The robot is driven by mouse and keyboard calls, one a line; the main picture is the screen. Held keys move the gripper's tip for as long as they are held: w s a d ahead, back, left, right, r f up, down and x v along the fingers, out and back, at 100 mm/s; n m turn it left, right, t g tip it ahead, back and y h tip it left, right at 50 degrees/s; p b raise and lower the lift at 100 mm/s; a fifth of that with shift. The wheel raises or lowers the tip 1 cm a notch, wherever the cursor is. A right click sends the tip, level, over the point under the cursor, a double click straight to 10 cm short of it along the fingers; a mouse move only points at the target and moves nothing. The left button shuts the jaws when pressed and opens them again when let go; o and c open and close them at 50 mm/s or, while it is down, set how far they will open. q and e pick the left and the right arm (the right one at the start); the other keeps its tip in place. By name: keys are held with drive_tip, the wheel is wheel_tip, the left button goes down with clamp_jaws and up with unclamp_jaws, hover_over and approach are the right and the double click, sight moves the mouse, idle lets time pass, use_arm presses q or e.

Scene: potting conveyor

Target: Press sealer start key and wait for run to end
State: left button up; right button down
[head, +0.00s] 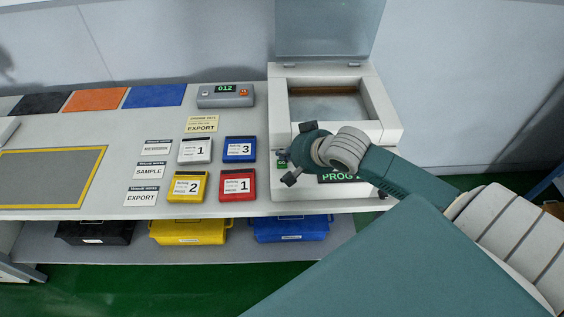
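The sealer (389,121) is a white box machine at the right end of the bench. Its clear lid (325,28) stands raised, and the chamber inside looks empty. A dark display with green text, reading PROG and partly covered, shows on its front (338,178). A small green-lit element (282,163) shows at the left of the front. My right gripper (290,181) is in front of the sealer's left front, pointing down and left. Its arm hides much of the front panel, and I cannot see the start key clearly or whether it is touched. My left gripper is out of view.
A grey counter box (226,102) reading 012 stands left of the sealer. White, blue, yellow and red labelled boxes (238,184) and paper cards (149,170) lie on the bench. Black, yellow and blue bins (290,228) sit on the shelf below.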

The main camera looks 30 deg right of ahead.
sight(284, 164)
drive_tip(key=shift+f, duration=0.2)
drive_tip(key=shift+f, duration=0.25)
drive_tip(key=shift+f, duration=0.45)
idle(0.9)
drive_tip(key=shift+p, duration=0.35)
drive_tip(key=shift+r+p, duration=0.85)
drive_tip(key=shift+p, duration=0.3)
wheel_tip(284, 164, up, 5)
drive_tip(key=p, duration=0.6)
drive_tip(key=shift+r, duration=0.1)
